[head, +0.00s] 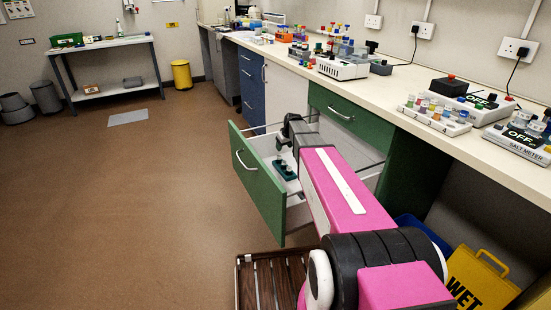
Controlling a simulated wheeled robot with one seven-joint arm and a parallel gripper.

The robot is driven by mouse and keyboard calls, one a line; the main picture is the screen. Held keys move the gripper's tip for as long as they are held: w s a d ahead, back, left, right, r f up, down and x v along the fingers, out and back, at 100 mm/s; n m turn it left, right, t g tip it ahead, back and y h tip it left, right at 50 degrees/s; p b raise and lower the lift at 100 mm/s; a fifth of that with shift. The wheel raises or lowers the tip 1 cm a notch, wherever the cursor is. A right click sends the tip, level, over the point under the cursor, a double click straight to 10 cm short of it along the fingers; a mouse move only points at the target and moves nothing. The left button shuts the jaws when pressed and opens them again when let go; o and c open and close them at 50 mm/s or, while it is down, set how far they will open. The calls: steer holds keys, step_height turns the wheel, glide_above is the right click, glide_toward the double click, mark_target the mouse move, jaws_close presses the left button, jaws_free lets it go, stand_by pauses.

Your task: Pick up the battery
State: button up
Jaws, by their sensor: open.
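An open green-fronted drawer (259,182) juts out below the bench. Inside it sits a small dark green item with pale upright parts (285,170); I cannot tell whether it is the battery or a holder. No battery can be made out for certain. My gripper (283,148) is at the far end of my pink arm, over the drawer and just above the green item. It is open, though its fingers are small and dark here. My arm hides the right part of the drawer.
The long bench (395,96) carries a rack of coloured-capped vials (436,115), a salt meter (522,135) and other equipment. A wooden slatted item (273,280) and a yellow wet-floor sign (480,280) are near me.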

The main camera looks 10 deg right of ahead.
mark_target(279, 158)
steer(key=x, duration=0.5)
steer(key=shift+w, duration=0.1)
steer(key=shift+s+x, duration=0.15)
steer(key=shift+x, duration=1.3)
steer(key=shift+s+x, duration=0.1)
steer(key=shift+x, duration=1.35)
steer(key=shift+s+a+f, duration=0.1)
steer(key=shift+f, duration=0.05)
steer(key=c, duration=1)
